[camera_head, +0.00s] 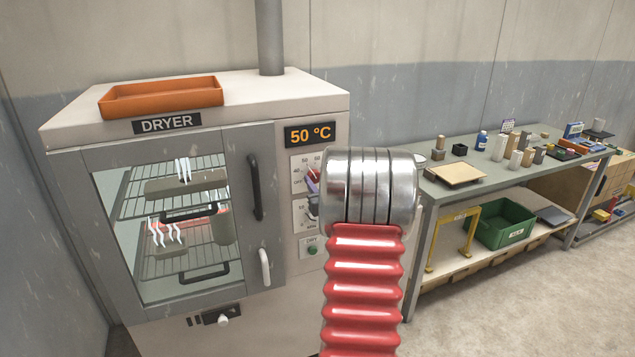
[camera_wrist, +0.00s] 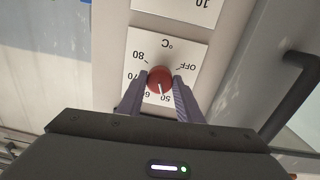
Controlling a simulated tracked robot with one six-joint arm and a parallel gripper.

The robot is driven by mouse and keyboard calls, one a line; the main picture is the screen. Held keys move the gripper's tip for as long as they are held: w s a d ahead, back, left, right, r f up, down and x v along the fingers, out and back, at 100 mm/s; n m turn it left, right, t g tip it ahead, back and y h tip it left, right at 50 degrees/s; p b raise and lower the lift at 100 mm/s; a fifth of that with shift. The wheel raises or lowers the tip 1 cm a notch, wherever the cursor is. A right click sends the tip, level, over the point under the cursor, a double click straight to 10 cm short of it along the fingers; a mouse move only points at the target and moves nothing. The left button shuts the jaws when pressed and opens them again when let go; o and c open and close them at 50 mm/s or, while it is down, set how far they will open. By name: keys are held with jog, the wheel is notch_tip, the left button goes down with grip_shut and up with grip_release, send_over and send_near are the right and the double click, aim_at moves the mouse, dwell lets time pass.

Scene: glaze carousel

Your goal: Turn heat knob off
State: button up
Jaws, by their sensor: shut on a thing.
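The heat knob (camera_wrist: 159,75) is a round red knob with a white pointer line on a white dial plate (camera_wrist: 188,50). In the wrist view the plate appears upside down, with marks from OFF through 50, 60 and 70 to 80. The pointer is at about the 50 mark. My gripper (camera_wrist: 161,80) has its two purple-grey fingers on either side of the knob, shut on it. In the head view my silver and red arm hides most of the knob and gripper; a finger (camera_head: 312,182) shows at the dial plate (camera_head: 297,172).
The dryer (camera_head: 210,315) has a lit display (camera_head: 311,134) reading 50 °C, a glass door with a black handle (camera_head: 255,187), and racks inside with steaming pieces. An orange tray (camera_head: 160,96) lies on top. A workbench (camera_head: 430,190) with small items stands right.

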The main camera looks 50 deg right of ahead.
jog(key=shift+n, duration=0.3)
jog(key=n, duration=0.9)
jog(key=shift+f, duration=0.1)
jog(key=n, duration=0.4)
jog(key=shift+n+t, duration=0.3)
jog(key=shift+t, duration=0.1)
jog(key=n, duration=0.5)
jog(key=shift+a+f+y, duration=0.1)
jog(key=shift+f+y, duration=0.05)
jog(key=shift+y, duration=0.25)
jog(key=o, duration=1)
jog(key=shift+o, duration=0.2)
jog(key=shift+s, duration=0.2)
